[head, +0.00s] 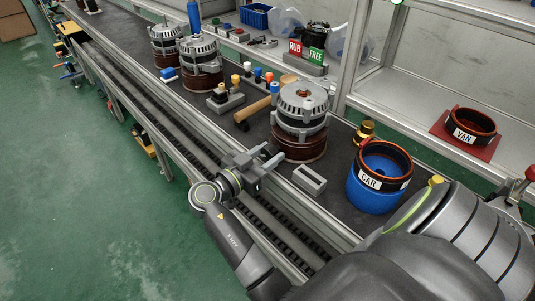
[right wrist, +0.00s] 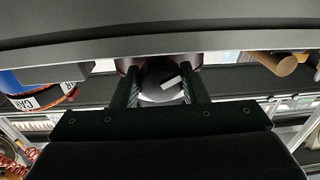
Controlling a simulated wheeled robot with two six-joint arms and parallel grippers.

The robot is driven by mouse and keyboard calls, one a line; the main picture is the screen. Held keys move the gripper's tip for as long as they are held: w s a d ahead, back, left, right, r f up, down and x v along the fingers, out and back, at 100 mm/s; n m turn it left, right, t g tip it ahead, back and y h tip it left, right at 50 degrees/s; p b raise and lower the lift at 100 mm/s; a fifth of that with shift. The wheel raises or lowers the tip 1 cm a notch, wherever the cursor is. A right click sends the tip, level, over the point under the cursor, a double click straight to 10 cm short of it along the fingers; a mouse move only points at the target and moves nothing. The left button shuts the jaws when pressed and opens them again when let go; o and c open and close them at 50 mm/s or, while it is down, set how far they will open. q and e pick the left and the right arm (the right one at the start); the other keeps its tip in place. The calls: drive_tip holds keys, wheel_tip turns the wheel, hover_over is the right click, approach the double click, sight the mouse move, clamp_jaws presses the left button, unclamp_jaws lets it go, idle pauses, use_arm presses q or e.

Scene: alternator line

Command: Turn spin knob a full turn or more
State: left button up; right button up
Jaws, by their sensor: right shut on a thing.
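My right gripper (head: 266,160) is at the front rail of the line, in front of the middle alternator (head: 301,108). In the right wrist view its two dark fingers stand on either side of a round dark spin knob (right wrist: 156,92), and the gripper (right wrist: 160,75) is shut on it. The knob has a pale stripe across its face, tilted in the picture. In the head view I cannot make out the knob; the gripper seems to cover it. My left gripper is not in view.
A grey block (head: 309,179) and a blue tub labelled CAR (head: 376,196) stand right of the gripper. A wooden roller (head: 252,110) lies left of the alternator. A VAN ring (head: 472,130) sits on a red plate. Green floor (head: 90,220) is clear at left.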

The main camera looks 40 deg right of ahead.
drive_tip(key=shift+n, duration=0.3)
drive_tip(key=n, duration=0.2)
drive_tip(key=shift+r+n, duration=0.1)
drive_tip(key=shift+n, duration=0.2)
drive_tip(key=shift+n+p, duration=0.65)
drive_tip(key=shift+n, duration=0.85)
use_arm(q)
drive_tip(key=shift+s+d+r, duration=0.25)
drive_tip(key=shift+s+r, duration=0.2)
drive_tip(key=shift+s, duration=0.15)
use_arm(e)
drive_tip(key=shift+n, duration=0.3)
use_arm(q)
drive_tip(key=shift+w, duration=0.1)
